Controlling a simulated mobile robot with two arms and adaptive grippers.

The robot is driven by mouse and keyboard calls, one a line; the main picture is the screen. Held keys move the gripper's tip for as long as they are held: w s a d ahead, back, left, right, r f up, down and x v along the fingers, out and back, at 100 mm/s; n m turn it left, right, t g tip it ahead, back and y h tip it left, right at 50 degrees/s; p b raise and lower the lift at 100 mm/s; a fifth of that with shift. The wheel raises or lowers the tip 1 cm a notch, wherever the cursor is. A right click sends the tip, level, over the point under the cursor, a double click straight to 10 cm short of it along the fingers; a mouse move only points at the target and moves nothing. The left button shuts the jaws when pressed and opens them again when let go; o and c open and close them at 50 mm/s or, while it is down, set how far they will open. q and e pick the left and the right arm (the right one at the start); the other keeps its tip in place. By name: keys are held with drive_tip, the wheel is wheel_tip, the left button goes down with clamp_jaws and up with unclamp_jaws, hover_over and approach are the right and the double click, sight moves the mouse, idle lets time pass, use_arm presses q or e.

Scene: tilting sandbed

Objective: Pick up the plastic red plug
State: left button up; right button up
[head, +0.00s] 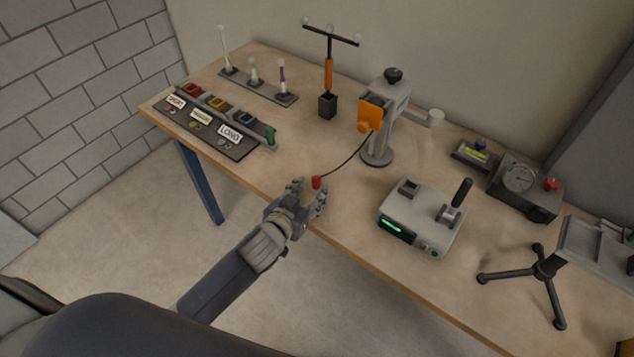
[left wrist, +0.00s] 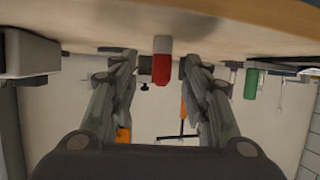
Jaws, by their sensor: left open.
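The red plug (head: 316,182) lies on the wooden table near its front edge, at the end of a black cable. The cable runs to the orange part (head: 371,117) on the grey stand. My left gripper (head: 308,188) is open at the table edge, with its fingertips close to the plug. In the left wrist view the red plug (left wrist: 162,66), with a pale end, shows between the two open fingers (left wrist: 160,68). I cannot tell whether either finger touches it. My right gripper is not in view.
A grey box (head: 422,215) with a green display stands right of the plug. A black tripod base (head: 541,270) is farther right. A labelled panel (head: 205,125) with coloured parts lies at the left. The table around the plug is clear.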

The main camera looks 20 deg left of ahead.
sight(314, 185)
use_arm(q)
drive_tip(key=shift+w, duration=0.65)
drive_tip(key=p+x, duration=0.1)
drive_tip(key=x, duration=0.3)
drive_tip(key=shift+f, duration=0.15)
clamp_jaws()
